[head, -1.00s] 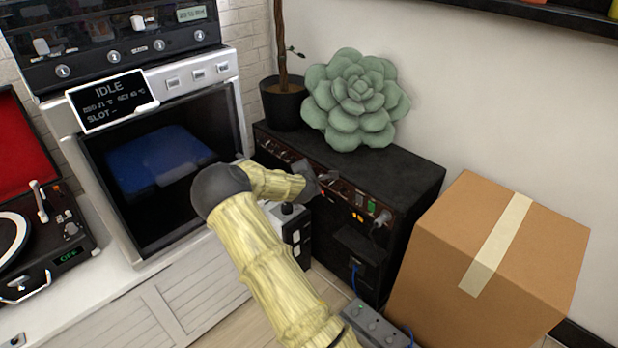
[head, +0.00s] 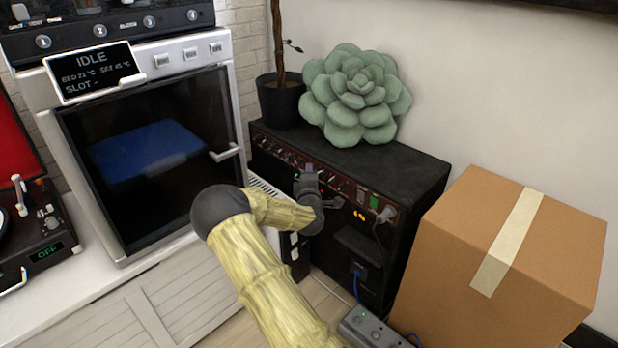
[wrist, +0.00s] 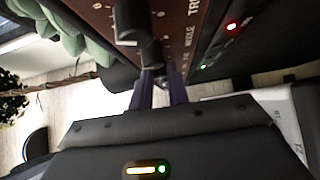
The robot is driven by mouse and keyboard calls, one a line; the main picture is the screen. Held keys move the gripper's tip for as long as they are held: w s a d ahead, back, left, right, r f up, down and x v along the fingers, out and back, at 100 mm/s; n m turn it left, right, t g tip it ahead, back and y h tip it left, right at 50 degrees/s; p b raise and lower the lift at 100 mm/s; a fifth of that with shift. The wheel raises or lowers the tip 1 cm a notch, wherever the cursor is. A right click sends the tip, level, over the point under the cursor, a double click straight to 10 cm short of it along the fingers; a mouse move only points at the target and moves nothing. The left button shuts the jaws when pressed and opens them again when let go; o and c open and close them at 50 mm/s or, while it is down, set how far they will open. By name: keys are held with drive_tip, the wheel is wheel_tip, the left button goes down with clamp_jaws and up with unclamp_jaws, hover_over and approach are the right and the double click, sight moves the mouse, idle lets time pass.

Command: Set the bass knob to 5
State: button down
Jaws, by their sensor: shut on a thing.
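The black amplifier (head: 405,170) stands against the wall in the head view. A row of knobs (head: 272,143) runs along its brown control panel. My gripper (head: 309,172) is at the middle of that panel. In the wrist view, my gripper (wrist: 160,74) has its two bluish fingers shut on a dark knob (wrist: 150,52) on the panel. The printed words beside it look like "MIDDLE" and "TRE...", partly cut off. The held knob's own label and pointer are hidden or too small to read, so its setting cannot be told.
A cardboard box (head: 545,240) stands close at the amplifier's right. A green succulent cushion (head: 352,92) and a potted plant (head: 281,100) sit on top. A white oven-like machine (head: 235,110) stands at left. A grey power strip (head: 372,328) lies on the floor in front.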

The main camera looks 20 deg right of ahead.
drive_tip(key=shift+f, duration=0.1)
drive_tip(key=c, duration=1.6)
unclamp_jaws()
drive_tip(key=p+v, duration=0.6)
drive_tip(key=v, duration=1.1)
drive_tip(key=shift+s+a, duration=0.15)
drive_tip(key=shift+s, duration=0.1)
